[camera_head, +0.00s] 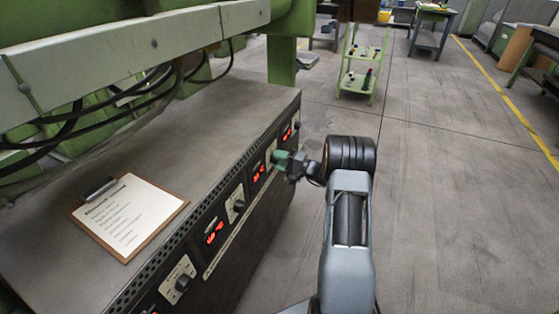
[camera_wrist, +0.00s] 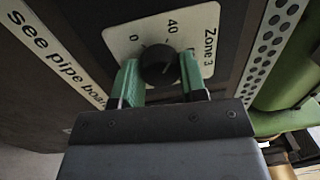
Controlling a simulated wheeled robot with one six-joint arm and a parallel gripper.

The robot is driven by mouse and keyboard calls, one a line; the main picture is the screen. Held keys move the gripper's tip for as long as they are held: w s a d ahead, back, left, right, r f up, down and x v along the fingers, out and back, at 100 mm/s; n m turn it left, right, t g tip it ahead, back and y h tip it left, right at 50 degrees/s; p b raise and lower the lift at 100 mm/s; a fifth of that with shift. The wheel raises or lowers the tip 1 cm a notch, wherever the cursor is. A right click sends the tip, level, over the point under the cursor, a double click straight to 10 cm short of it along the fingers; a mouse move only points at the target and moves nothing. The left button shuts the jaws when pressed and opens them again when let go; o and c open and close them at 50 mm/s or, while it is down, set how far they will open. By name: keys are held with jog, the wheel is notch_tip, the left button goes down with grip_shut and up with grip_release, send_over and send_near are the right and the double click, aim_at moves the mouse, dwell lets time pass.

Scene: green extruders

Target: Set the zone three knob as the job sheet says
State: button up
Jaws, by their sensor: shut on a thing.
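The zone three knob (camera_wrist: 158,66) is round and black, on a pale dial plate (camera_wrist: 207,38) marked "Zone 3", with 0 and 40 readable. My gripper (camera_wrist: 160,74) has its two green fingers on either side of the knob and is shut on it. In the head view my gripper (camera_head: 283,160) reaches the panel front and hides the knob. No pointer mark on the knob can be made out. The job sheet (camera_head: 126,212) lies on a brown clipboard on top of the cabinet; its lines are too small to read.
The cabinet front carries other knobs (camera_head: 238,206) and (camera_head: 182,283), with red displays (camera_head: 215,232) between them. The floor (camera_head: 440,190) to the right is clear; a green cart (camera_head: 362,75) stands farther back.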

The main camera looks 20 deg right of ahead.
jog(key=shift+r+m+h+p, duration=0.1)
jog(key=shift+m+h+p, duration=0.3)
jog(key=shift+m+p, duration=5.8)
jog(key=shift+m+h+p, duration=0.4)
jog(key=shift+m+p, duration=0.45)
jog(key=shift+m, duration=10.55)
jog(key=o, duration=0.9)
